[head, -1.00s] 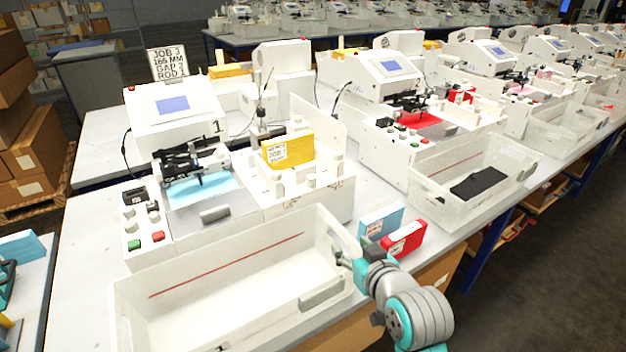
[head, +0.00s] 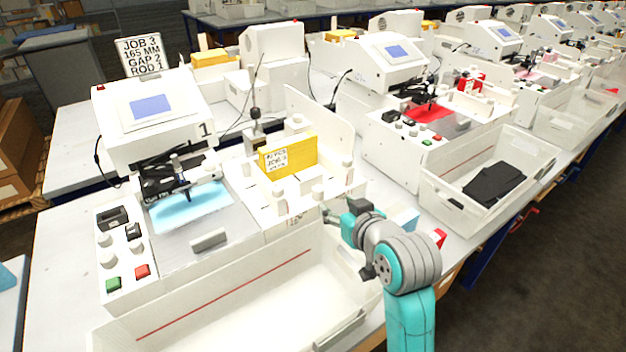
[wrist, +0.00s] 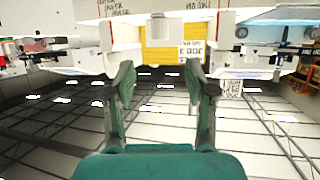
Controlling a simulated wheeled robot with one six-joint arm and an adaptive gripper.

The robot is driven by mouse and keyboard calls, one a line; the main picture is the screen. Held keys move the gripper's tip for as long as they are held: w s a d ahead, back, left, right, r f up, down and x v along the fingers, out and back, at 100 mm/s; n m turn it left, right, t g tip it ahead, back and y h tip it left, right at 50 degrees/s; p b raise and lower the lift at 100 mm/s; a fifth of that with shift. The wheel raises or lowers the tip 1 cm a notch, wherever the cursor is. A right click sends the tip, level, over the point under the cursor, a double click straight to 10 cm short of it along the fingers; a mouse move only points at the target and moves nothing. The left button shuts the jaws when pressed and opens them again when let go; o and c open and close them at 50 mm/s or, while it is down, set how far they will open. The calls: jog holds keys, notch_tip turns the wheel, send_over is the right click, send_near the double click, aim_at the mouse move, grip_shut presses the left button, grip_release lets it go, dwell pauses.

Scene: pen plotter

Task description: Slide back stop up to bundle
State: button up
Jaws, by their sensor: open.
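The yellow bundle (head: 288,155) with a white label stands upright in the white feeder tray (head: 300,208) on the right of the plotter marked 1. It also shows in the wrist view (wrist: 160,44), between and beyond the fingertips. White posts and blocks surround it, including one at its front left (head: 279,195) and one at its right (head: 346,168). I cannot tell which of these white parts is the back stop. My gripper (head: 332,214) is at the feeder's front right corner. In the wrist view my gripper (wrist: 161,76) is open and empty, apart from the bundle.
A white bin (head: 240,300) stands in front of the plotter. A second bin (head: 450,200) is at right.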

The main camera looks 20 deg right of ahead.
aim_at(321, 192)
jog(key=x, duration=1.1)
jog(key=shift+w+r, duration=0.1)
jog(key=shift+w, duration=0.05)
grip_shut()
